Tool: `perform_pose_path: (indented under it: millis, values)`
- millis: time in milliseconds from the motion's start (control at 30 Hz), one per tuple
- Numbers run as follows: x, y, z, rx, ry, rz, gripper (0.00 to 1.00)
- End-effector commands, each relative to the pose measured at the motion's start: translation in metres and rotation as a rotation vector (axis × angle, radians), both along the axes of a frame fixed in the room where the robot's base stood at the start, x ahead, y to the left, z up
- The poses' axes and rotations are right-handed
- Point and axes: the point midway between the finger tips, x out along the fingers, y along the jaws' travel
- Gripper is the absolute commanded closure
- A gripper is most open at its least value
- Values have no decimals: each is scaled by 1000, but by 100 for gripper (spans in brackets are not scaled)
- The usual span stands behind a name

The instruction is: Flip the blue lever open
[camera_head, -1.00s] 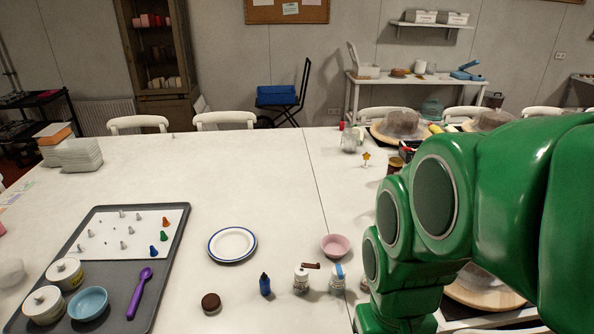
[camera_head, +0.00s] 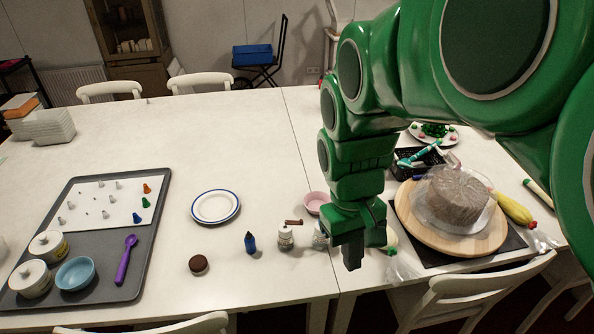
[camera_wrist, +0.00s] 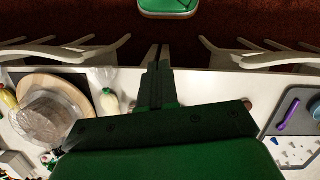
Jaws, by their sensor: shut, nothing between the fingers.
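A small white jar (camera_head: 319,238) stands on the table just left of my gripper, partly covered by it in the head view. Its blue lever cannot be made out now. A similar jar (camera_head: 285,238) with a brown lever (camera_head: 293,222) stands to its left. My gripper (camera_head: 352,262) points down, shut and empty, near the table's front edge, right of both jars. In the wrist view, my gripper (camera_wrist: 160,56) reaches past the table edge over the dark floor. Neither jar can be made out there.
A dark blue bottle (camera_head: 250,243) and a brown round piece (camera_head: 199,264) stand left of the jars. A pink bowl (camera_head: 315,202) is behind them. A covered cake (camera_head: 457,198) on a wooden turntable (camera_head: 430,235) stands right. Chairs line the front edge.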

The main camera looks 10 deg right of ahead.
Motion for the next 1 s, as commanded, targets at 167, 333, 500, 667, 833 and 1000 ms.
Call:
perform_pose_path:
  millis: [167,333,500,667,833,1000]
  values:
    - [30,0,-2,-5,16,58,100]
    - [57,2,-6,-8,28,113,100]
    - [86,2,-10,-14,38,166,100]
    - [111,4,-17,-18,51,215,100]
    - [139,6,-25,-24,63,266,100]
    - [165,7,-36,-30,79,316,100]
